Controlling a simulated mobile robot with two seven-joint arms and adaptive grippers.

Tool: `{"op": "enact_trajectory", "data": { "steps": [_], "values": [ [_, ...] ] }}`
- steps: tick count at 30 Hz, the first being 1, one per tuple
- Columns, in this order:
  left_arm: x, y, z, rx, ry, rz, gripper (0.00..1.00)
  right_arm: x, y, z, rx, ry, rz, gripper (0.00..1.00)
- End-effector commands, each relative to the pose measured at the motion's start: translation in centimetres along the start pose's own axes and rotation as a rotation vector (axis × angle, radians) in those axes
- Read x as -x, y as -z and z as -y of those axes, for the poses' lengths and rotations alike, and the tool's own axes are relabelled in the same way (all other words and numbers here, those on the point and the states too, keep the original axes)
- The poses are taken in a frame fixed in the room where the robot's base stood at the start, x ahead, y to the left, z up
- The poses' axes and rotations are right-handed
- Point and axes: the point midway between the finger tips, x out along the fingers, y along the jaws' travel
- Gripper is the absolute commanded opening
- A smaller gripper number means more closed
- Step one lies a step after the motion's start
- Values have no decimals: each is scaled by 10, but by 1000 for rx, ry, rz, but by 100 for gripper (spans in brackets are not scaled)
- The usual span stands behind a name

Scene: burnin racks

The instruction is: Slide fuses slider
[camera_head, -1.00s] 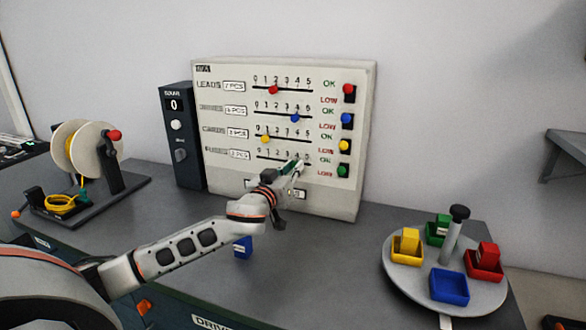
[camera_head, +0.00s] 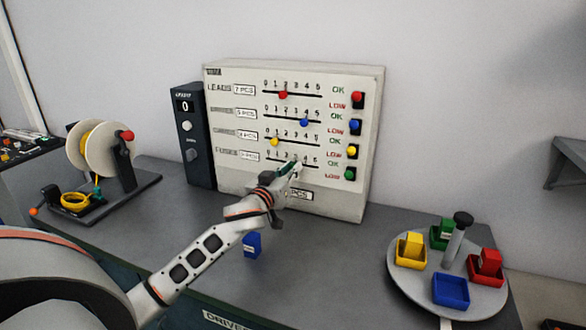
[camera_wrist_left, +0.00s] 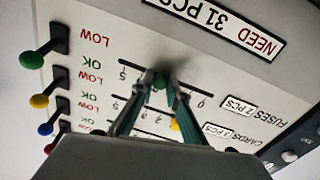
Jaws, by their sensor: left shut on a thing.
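The white panel (camera_head: 225,75) stands upright on the bench and carries several slider rows. The fuses slider is a green knob (camera_wrist_left: 160,82) in the lowest slot, near the middle of its 0 to 5 scale. My left gripper (camera_head: 292,168) reaches up to this slot from the front left. In the left wrist view, which shows the panel upside down, its two fingers (camera_wrist_left: 161,84) are shut on the green knob. In the head view the fingers mostly hide the knob. My right gripper is not in view.
Red (camera_head: 283,95), blue (camera_head: 304,123) and yellow (camera_head: 274,142) slider knobs sit in the rows above. Coloured toggles line the panel's right side. A blue block (camera_head: 252,245) lies below my arm. A round tray (camera_head: 408,290) with coloured bins stands right, a spool stand (camera_head: 140,187) left.

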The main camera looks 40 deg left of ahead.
Motion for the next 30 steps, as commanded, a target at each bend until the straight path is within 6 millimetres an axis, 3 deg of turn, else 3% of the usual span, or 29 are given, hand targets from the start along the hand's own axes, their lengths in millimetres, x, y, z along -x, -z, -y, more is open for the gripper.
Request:
{"op": "enact_trajectory", "data": {
  "steps": [1,2,3,17,30],
  "values": [
    [0,4,0,-1,-1,-7,0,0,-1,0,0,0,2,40],
    [0,4,0,-1,-1,-6,22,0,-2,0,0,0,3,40],
    [0,3,0,-1,-1,-6,32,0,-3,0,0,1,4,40],
    [7,-1,0,1,-1,2,32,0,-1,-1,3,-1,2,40],
    [86,-1,0,2,-1,1,32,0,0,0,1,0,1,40]
  ]
}}
